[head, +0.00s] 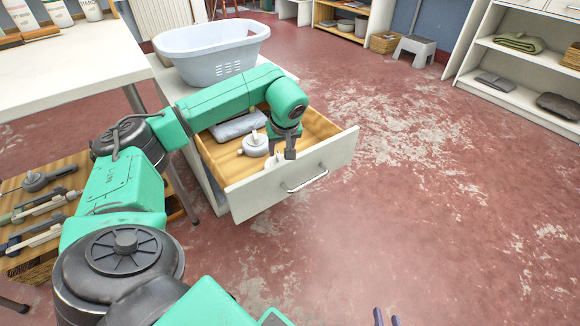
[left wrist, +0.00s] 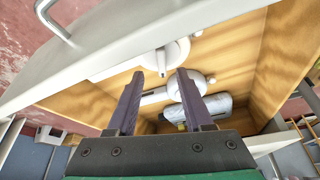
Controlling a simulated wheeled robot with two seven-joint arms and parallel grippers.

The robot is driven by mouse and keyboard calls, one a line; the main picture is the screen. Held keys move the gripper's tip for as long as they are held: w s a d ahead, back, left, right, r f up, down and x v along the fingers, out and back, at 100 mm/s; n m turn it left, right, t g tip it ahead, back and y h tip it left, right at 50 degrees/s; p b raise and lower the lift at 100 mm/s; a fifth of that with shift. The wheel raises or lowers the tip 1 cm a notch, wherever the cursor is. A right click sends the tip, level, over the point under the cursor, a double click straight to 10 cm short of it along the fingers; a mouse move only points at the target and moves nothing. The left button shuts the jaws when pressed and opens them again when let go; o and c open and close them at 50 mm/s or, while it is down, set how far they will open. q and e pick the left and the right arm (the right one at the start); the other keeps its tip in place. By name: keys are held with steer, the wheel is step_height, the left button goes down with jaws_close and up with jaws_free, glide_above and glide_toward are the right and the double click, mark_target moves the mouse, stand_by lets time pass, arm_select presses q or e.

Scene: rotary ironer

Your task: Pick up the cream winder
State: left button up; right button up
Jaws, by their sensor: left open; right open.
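A cream winder (left wrist: 165,54), round with a short handle, lies in the open drawer close behind its front panel. In the head view the cream winder (head: 273,160) is partly hidden by the drawer front and my left gripper. My left gripper (head: 281,153) is open and points down into the drawer. In the left wrist view my left gripper (left wrist: 159,73) has its fingertips either side of the winder's handle; I cannot tell whether they touch it. My right gripper (head: 386,318) shows only its fingertips at the bottom edge, open and empty.
A paler grey round winder (head: 255,146) and a grey folded item (head: 238,126) lie beside it in the drawer (head: 335,153). A pale blue laundry basket (head: 212,55) stands on top of the cabinet. A white table (head: 70,70) is at left. The floor at right is clear.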

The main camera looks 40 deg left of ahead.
mark_target(279, 156)
arm_select(q)
steer(key=x, duration=0.2)
steer(key=b+x, duration=0.1)
steer(key=x, duration=0.1)
steer(key=shift+s, duration=0.25)
steer(key=shift+w+a, duration=0.1)
steer(key=shift+a, duration=0.05)
steer(key=shift+r, duration=0.1)
steer(key=shift+c, duration=0.9)
jaws_close()
arm_select(e)
step_height(279, 156, down, 2)
steer(key=shift+f+t, duration=0.25)
steer(key=shift+t, duration=0.05)
